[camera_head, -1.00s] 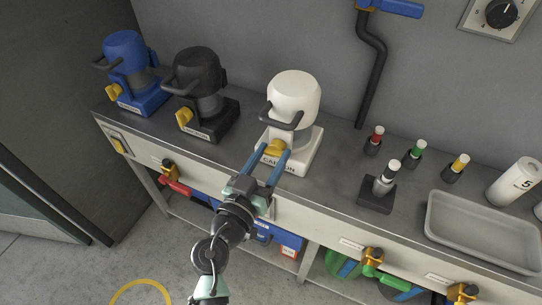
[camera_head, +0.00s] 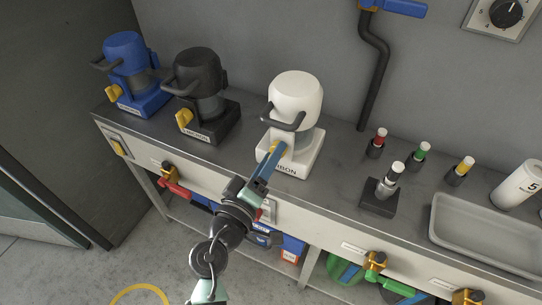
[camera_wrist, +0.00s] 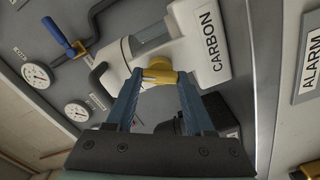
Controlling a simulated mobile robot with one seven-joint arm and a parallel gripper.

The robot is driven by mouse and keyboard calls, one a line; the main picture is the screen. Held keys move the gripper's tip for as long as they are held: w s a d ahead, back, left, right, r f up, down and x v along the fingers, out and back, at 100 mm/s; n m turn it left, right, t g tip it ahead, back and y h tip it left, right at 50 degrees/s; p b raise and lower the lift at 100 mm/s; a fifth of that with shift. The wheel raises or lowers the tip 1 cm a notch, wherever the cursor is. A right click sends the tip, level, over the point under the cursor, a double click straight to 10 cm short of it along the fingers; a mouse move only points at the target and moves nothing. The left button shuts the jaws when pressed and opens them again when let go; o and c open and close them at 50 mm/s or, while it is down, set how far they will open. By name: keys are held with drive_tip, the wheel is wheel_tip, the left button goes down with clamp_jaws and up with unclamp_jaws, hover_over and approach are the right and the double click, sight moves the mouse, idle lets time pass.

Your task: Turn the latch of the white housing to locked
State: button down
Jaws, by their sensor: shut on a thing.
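The white housing (camera_head: 294,97) stands on the grey bench with a dark handle at its front and a label on its base reading CARBON, partly covered by my fingers in the head view. Its yellow latch (camera_wrist: 158,73) is at the front of the base. My gripper (camera_wrist: 160,85) is shut on the latch, with one blue finger on each side of it in the wrist view. In the head view my gripper (camera_head: 274,155) hides most of the latch, and the two fingers look nearly in line.
A black housing (camera_head: 200,80) and a blue housing (camera_head: 126,55), each with a yellow latch, stand to the left. Several small colour-capped bottles and a grey tray (camera_head: 440,229) lie to the right. Valves (camera_head: 374,265) and a switch box line the bench front.

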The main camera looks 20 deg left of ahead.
drive_tip(key=n+p, duration=0.1)
drive_tip(key=n, duration=0.4)
drive_tip(key=shift+f+n, duration=0.15)
drive_tip(key=shift+n, duration=0.25)
idle(0.4)
drive_tip(key=shift+c, duration=1.4)
unclamp_jaws()
drive_tip(key=shift+s, duration=0.1)
drive_tip(key=s, duration=1.3)
drive_tip(key=shift+a+b, duration=0.25)
drive_tip(key=shift+b, duration=0.15)
drive_tip(key=shift+w, duration=0.15)
